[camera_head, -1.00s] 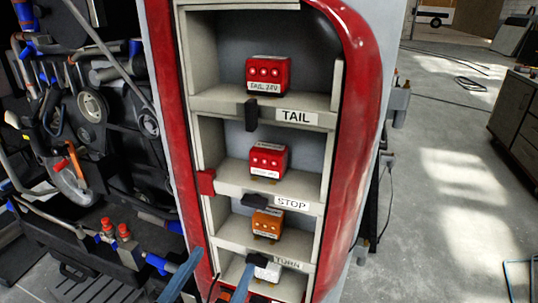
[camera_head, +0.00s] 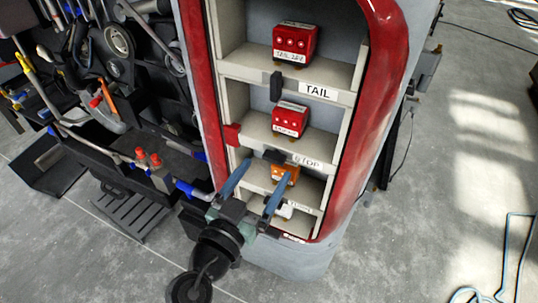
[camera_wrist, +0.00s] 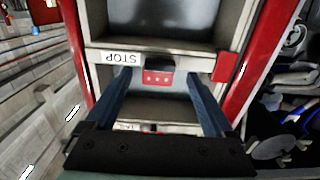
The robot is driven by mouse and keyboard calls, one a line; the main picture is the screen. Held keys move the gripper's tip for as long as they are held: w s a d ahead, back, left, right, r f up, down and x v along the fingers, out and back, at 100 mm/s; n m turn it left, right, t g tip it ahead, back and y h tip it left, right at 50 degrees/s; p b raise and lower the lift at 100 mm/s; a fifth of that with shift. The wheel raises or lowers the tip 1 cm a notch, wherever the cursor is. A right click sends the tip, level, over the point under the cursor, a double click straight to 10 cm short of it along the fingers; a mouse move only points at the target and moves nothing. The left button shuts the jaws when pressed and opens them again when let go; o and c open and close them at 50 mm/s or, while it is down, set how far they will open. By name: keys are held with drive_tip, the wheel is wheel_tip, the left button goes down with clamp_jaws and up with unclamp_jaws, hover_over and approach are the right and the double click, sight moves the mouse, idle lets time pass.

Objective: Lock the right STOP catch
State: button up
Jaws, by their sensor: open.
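The STOP shelf label (camera_head: 306,161) is on the ledge below a red lamp box (camera_head: 290,118). A black catch (camera_head: 274,156) lies roughly level on that ledge, left of the label. A red catch (camera_head: 232,134) sits on the frame left of the STOP bay. In the upside-down wrist view, the black catch (camera_wrist: 160,62) is in the middle and the red catch (camera_wrist: 229,66) at right. I cannot tell which is the right STOP catch. My gripper (camera_head: 267,171) is open and empty in front of the ledge. Its fingers (camera_wrist: 158,76) straddle the black catch in view; no contact is visible.
Above, the TAIL bay has a red lamp box (camera_head: 295,42) and an upright black catch (camera_head: 276,86). An orange lamp box (camera_head: 285,174) sits below STOP, partly behind a finger. A rounded red panel (camera_head: 392,90) borders the right. A cluttered tool rack (camera_head: 110,100) stands left.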

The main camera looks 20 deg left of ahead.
sight(272, 161)
drive_tip(key=shift+w+d+p, duration=0.1)
drive_tip(key=shift+w+p, duration=0.25)
drive_tip(key=shift+w, duration=1.2)
drive_tip(key=c, duration=1.4)
